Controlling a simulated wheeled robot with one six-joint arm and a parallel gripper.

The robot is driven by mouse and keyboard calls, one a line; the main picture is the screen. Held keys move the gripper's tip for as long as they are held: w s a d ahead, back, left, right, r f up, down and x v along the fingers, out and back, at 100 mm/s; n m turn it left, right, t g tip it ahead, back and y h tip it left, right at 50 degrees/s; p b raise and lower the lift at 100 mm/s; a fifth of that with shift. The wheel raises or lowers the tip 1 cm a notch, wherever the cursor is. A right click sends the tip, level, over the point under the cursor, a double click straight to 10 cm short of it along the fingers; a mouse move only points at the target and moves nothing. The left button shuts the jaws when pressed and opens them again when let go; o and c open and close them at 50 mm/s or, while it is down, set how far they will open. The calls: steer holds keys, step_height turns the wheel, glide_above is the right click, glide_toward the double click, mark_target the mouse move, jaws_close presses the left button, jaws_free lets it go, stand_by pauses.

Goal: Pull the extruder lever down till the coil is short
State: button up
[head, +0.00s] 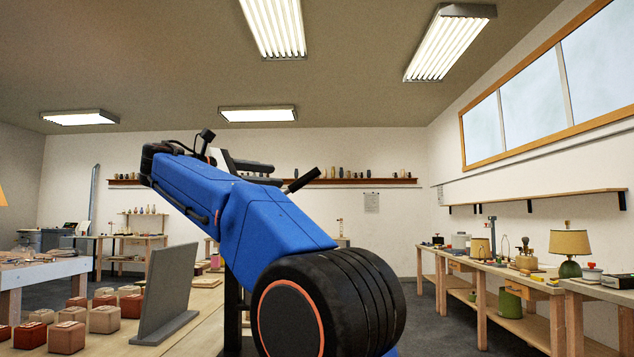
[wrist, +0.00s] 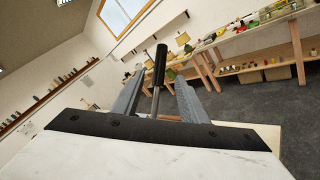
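The extruder lever is a thin metal rod (wrist: 155,102) with a black grip (wrist: 160,66) in the wrist view. It stands tilted up between the two grey fingers of my gripper (wrist: 160,77). The fingers are apart, with a visible gap on each side of the rod, so my gripper is open around the lever and not clamped on it. In the head view the black grip (head: 303,180) sticks out up and to the right from behind my blue arm. The arm hides most of the extruder body there. No coil shows in either view.
A grey upright board (head: 168,290) stands on the bench left of my arm, beside several reddish and tan blocks (head: 104,319). A long workbench (head: 485,270) with lamps and parts runs along the right wall. Dark floor (head: 440,325) lies clear between.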

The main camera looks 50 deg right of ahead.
steer(key=s+d, duration=0.2)
steer(key=d, duration=1.4)
steer(key=shift+s+d, duration=0.15)
steer(key=shift+s, duration=0.2)
steer(key=shift+c, duration=0.5)
steer(key=shift+f, duration=0.1)
jaws_close()
